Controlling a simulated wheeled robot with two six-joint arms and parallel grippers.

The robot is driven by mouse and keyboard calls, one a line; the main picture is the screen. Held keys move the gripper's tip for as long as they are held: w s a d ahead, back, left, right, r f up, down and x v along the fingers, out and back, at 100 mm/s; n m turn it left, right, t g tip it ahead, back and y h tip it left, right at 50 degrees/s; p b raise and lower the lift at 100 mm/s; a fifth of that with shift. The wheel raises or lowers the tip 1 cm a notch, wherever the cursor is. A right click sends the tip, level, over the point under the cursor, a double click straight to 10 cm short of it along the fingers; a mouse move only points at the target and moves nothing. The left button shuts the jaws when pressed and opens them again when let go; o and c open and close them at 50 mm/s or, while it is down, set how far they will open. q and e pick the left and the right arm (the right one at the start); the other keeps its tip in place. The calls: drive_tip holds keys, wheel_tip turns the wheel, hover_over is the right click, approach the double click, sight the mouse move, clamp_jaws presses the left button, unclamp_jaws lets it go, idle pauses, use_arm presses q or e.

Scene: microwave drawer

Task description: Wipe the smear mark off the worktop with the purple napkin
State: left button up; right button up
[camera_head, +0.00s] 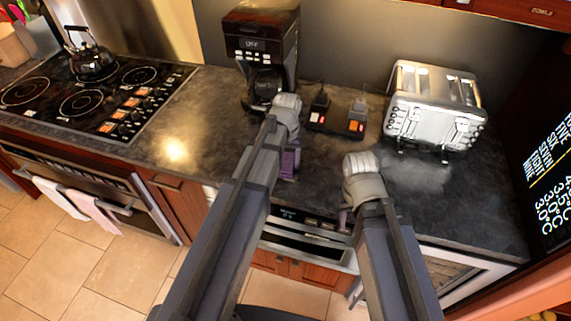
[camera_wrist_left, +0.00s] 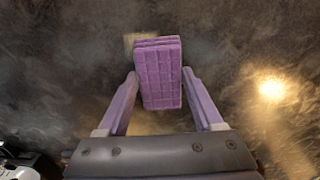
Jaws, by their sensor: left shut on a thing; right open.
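The purple napkin (camera_wrist_left: 158,75) is a folded, grid-patterned block between the two fingers of my left gripper (camera_wrist_left: 160,90) in the left wrist view. The left gripper (camera_head: 288,165) is shut on it above the dark worktop (camera_wrist_left: 60,70), in front of the coffee maker in the head view. A yellowish-tan smear mark (camera_wrist_left: 165,124) shows behind the napkin in the left wrist view, partly hidden by it. I cannot tell whether the napkin touches the worktop. My right gripper (camera_head: 345,218) is open near the worktop's front edge, with its fingertips partly hidden.
The coffee maker (camera_head: 265,45) stands behind my left gripper. A silver toaster (camera_head: 435,105) is at right, a black stove (camera_head: 85,95) with a kettle at left. Worktop left of my left gripper is clear.

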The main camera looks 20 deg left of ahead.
sight(309, 172)
use_arm(q)
drive_tip(key=shift+w, duration=0.5)
drive_tip(key=shift+d, duration=0.1)
drive_tip(key=shift+s+d+r, duration=0.1)
drive_tip(key=shift+d, duration=1.6)
drive_tip(key=shift+d, duration=0.15)
drive_tip(key=shift+s+d, duration=0.15)
drive_tip(key=shift+d, duration=1.45)
drive_tip(key=shift+d, duration=0.1)
